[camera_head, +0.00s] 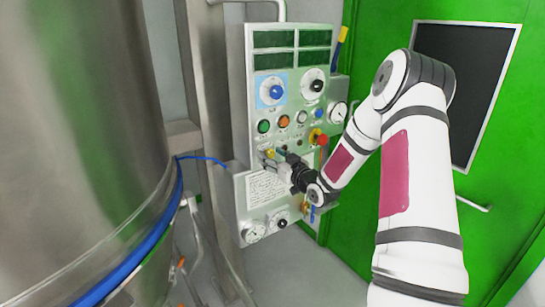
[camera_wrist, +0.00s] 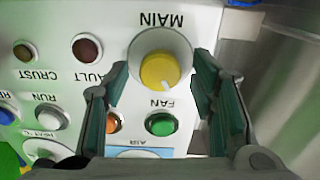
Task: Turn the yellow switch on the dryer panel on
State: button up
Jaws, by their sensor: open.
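The yellow switch (camera_wrist: 159,68) is a round knob on a pale ring under the upside-down word MAIN in the wrist view. A small pale mark shows near its lower edge. In the head view the yellow switch (camera_head: 270,153) is a small yellow spot low on the left of the dryer panel (camera_head: 292,141), partly hidden by my gripper. My gripper (camera_head: 277,157) is open in front of it. In the wrist view its two dark green fingers stand on either side of the knob, with visible gaps. I cannot tell how far the fingertips are from the panel.
A green button (camera_wrist: 161,124) marked FAN and an orange one (camera_wrist: 113,123) lie near my fingers. A red knob (camera_head: 321,140) and gauges are on the panel. A large steel vessel (camera_head: 75,130) stands left; a green door (camera_head: 390,28) is behind on the right.

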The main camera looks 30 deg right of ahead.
jog(key=shift+c, duration=0.2)
jog(key=c, duration=1.1)
jog(key=m+p, duration=0.3)
jog(key=m, duration=0.2)
jog(key=shift+s+m, duration=0.1)
jog(key=shift+m, duration=0.3)
jog(key=m+p, duration=0.2)
jog(key=m, duration=0.4)
jog(key=shift+d, duration=0.1)
jog(key=shift+f, duration=0.1)
jog(key=o, duration=1.1)
